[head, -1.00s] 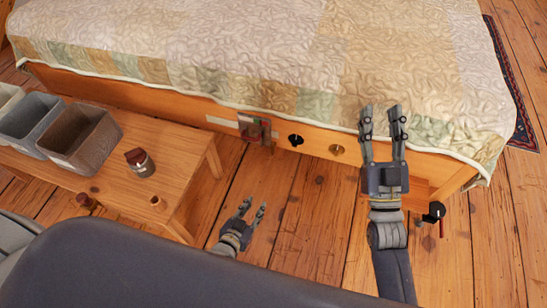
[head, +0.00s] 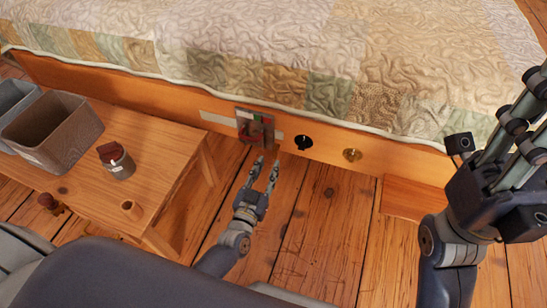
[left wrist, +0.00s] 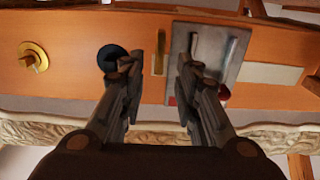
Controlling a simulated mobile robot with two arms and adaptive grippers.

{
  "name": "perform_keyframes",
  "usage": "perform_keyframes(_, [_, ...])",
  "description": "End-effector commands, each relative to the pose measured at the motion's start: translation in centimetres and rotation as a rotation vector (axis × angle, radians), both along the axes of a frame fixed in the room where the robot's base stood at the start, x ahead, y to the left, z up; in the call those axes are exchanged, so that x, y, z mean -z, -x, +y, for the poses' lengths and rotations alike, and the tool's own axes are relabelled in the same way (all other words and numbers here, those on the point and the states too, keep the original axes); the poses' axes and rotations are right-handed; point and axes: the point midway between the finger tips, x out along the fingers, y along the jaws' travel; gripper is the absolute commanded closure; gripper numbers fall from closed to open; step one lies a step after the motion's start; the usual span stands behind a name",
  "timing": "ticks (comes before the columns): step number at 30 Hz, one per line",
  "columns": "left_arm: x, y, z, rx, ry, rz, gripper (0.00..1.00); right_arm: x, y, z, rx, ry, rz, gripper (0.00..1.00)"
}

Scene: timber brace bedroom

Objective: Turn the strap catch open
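A grey metal plate (head: 243,115) with a reddish-brown catch piece (head: 258,132) is fixed to the bed's wooden side board. My left gripper (head: 267,165) is open, its two fingertips just below and in front of that piece. In the left wrist view the plate (left wrist: 239,50) lies right of centre. A narrow brass-coloured bar (left wrist: 159,53) shows between the two open fingers (left wrist: 158,72); contact cannot be told. My right gripper (head: 534,100) is raised at the right edge, empty, its fingers apart and partly cut off.
A black knob (head: 303,142) and a brass knob (head: 352,155) sit on the board (head: 400,163) right of the plate. Clear floor lies below the board.

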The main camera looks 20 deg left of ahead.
Motion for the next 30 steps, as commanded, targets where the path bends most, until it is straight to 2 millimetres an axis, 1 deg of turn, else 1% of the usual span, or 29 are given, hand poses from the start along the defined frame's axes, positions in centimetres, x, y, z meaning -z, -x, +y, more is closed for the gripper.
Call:
perform_keyframes(1, [0.3,-1.1,-0.1,0.0,0.0,-0.004,0.7,0.2,0.1,0.0,0.001,0.0,-0.016,0.6])
perform_keyframes(3, [0.3,-2.4,-0.1,0.0,0.001,-0.003,0.7,-0.1,0.2,0.1,0.002,0.002,-0.033,0.6])
perform_keyframes(6, [0.3,-3.9,-0.2,0.001,0.0,-0.001,0.7,-0.4,0.4,0.1,0.003,0.004,-0.053,0.6])
perform_keyframes(9, [0.3,-5.0,-0.2,0.0,0.0,0.0,0.7,-0.8,0.5,0.2,0.004,0.006,-0.067,0.6])
perform_keyframes(14, [0.1,-5.9,-0.2,0.0,0.0,0.001,0.7,-1.1,0.6,0.2,0.005,0.006,-0.079,0.6])
perform_keyframes(21, [0.1,-5.9,-0.2,0.0,0.0,0.002,0.7,-1.2,0.6,0.2,0.005,0.007,-0.078,0.6])
perform_keyframes(22, [0.1,-5.9,-0.2,0.001,0.0,0.002,0.72,-1.2,0.6,0.2,0.005,0.007,-0.078,0.6])
perform_keyframes(23, [0.1,-5.9,-0.2,0.001,0.0,0.002,0.79,-1.2,0.6,0.2,0.005,0.007,-0.078,0.6])
perform_keyframes(24, [0.1,-5.9,-0.2,0.001,0.0,0.002,0.88,-1.2,0.6,0.2,0.005,0.007,-0.079,0.6])
perform_keyframes(26, [0.1,-5.9,-0.3,0.001,0.0,0.002,1.0,-1.2,0.6,0.2,0.005,0.007,-0.079,0.6])
perform_keyframes(30, [0.1,-5.9,-0.3,0.001,0.0,0.002,1.0,-1.2,0.6,0.3,0.005,0.007,-0.079,0.6])
